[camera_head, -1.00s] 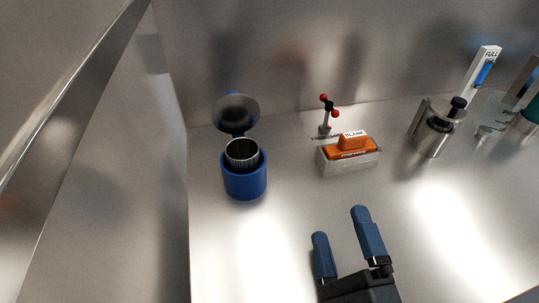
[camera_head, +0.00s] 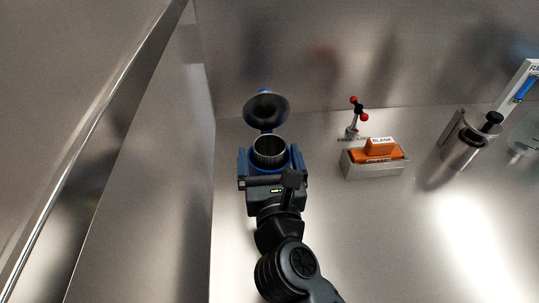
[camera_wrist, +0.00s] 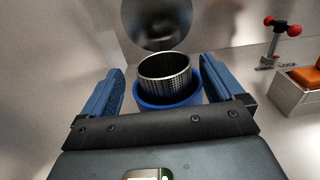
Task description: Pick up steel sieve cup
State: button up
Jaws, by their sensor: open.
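The steel sieve cup (camera_head: 270,150) sits upright inside the blue vessel, its rim standing above the vessel's edge. In the wrist view the sieve cup (camera_wrist: 164,72) shows its perforated wall between my fingers. The blue vessel (camera_wrist: 185,98) is around its lower part, and its round grey lid (camera_head: 266,111) stands open behind. My gripper (camera_head: 271,158) is open, with one blue finger on each side of the vessel and cup. In the wrist view my gripper (camera_wrist: 162,90) shows gaps beside the cup. The cup's bottom is hidden in the vessel.
A metal holder (camera_head: 376,167) with an orange block (camera_head: 380,148) labelled BLANK stands to the right. A small stand with red knobs (camera_head: 354,116) is behind it. A steel canister (camera_head: 463,148) is farther right. A metal wall rises at left; the front right surface is clear.

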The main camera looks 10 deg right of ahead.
aim_at(268, 137)
jog(key=shift+w+d+f, duration=0.1)
jog(key=shift+w+d, duration=0.1)
jog(key=shift+w, duration=1.6)
jog(key=shift+c, duration=0.4)
jog(key=c, duration=1.1)
